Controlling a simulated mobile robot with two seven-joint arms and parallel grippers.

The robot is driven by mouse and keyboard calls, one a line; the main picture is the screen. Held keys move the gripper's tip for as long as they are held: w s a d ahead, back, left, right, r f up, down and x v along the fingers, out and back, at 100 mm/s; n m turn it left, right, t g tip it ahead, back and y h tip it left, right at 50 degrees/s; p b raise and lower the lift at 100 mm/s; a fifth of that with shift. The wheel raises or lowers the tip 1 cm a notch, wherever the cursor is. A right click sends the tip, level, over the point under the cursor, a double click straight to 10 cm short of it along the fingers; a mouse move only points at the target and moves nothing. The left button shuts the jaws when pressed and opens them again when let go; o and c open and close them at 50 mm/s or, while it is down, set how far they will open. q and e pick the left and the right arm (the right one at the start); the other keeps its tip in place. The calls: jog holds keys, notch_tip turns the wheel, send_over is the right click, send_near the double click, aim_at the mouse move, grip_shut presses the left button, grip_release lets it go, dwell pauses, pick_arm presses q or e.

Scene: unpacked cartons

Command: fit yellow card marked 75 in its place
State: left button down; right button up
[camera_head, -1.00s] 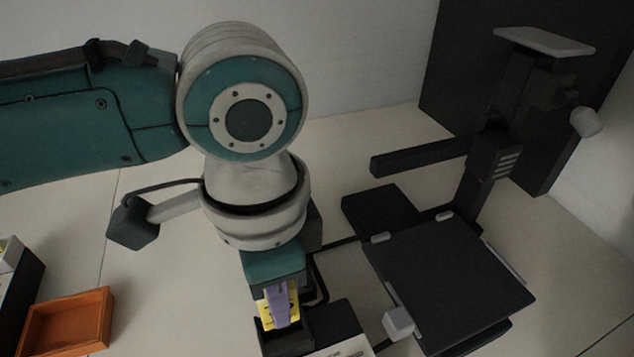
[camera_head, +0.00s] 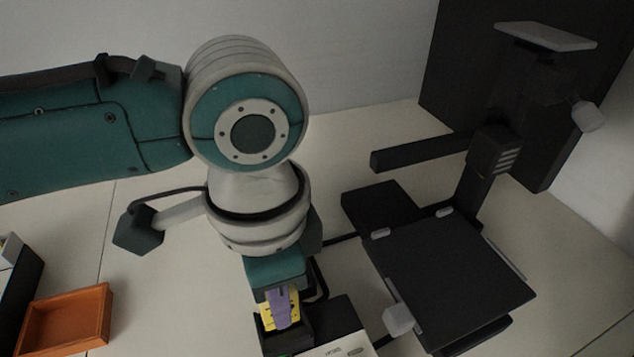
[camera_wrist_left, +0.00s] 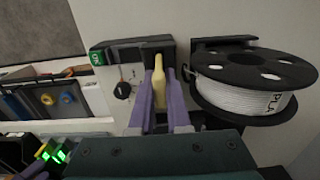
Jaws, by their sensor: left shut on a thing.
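My left gripper (camera_head: 282,308) has purple fingers pointing down and is shut on the yellow card (camera_head: 266,317). The card shows as a narrow yellow strip beside the fingers, over a black slotted holder (camera_head: 326,315). Its lower edge is close to or inside the holder; I cannot tell which. In the left wrist view, the yellow card (camera_wrist_left: 158,92) stands between the two purple fingers (camera_wrist_left: 160,105), in front of the holder's dark and pale body. The number on the card is not readable. My right gripper is not in view.
A black printer-like machine with a flat plate (camera_head: 450,275) stands to the right. An orange tray (camera_head: 66,320) lies at lower left, by a dark box edge. In the left wrist view, a white filament spool (camera_wrist_left: 250,90) is close right of the fingers.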

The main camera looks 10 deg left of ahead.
pick_arm(q)
jog(key=shift+f+b, duration=0.6)
jog(key=shift+f, duration=0.6)
jog(key=c, duration=0.8)
grip_release()
notch_tip(320, 180, up, 10)
jog(key=shift+p, duration=0.45)
